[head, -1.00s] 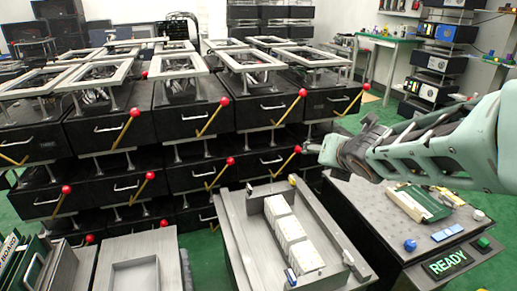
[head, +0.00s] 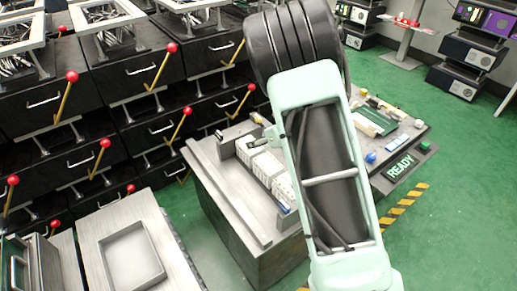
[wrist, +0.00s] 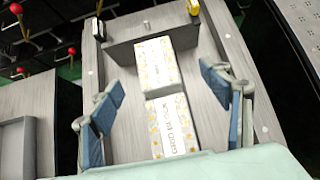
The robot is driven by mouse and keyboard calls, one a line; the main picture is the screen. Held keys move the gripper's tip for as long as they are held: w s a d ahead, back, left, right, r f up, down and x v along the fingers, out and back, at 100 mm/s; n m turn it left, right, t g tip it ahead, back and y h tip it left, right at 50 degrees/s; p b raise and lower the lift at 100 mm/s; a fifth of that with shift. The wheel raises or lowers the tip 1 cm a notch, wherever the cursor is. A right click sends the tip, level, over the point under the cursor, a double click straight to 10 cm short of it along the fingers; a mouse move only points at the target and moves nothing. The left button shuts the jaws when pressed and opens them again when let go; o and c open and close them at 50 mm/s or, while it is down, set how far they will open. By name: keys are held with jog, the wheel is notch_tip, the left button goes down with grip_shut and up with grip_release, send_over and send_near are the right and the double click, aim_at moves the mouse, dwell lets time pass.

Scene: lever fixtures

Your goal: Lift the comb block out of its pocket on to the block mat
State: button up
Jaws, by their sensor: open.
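White blocks (head: 262,166) sit in a row in a grey fixture (head: 222,192), partly hidden by my arm in the head view. In the wrist view, the farther block (wrist: 157,64) and the nearer block (wrist: 173,126) lie one behind the other. The nearer label reads "GRID BLOCK"; no comb label is legible. My gripper (wrist: 163,88) is open above the row, with blue-padded fingers on either side and nothing between them gripped. A gap shows between each finger and the blocks. I cannot tell which thing is the block mat.
A grey plate with a shallow rectangular recess (head: 103,242) stands to the left. Black drawer units with red-knobbed levers (head: 172,48) fill the back left. A dark bench with a lit READY sign (head: 399,166) is at the right.

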aim_at(250, 152)
jog(key=shift+s+a+f, duration=0.1)
jog(key=shift+a+f, duration=0.1)
jog(key=shift+f, duration=0.8)
jog(key=b+x, duration=0.3)
jog(key=x, duration=0.7)
jog(key=shift+a+f, duration=0.15)
jog(key=shift+a, duration=0.1)
jog(key=c, duration=1.5)
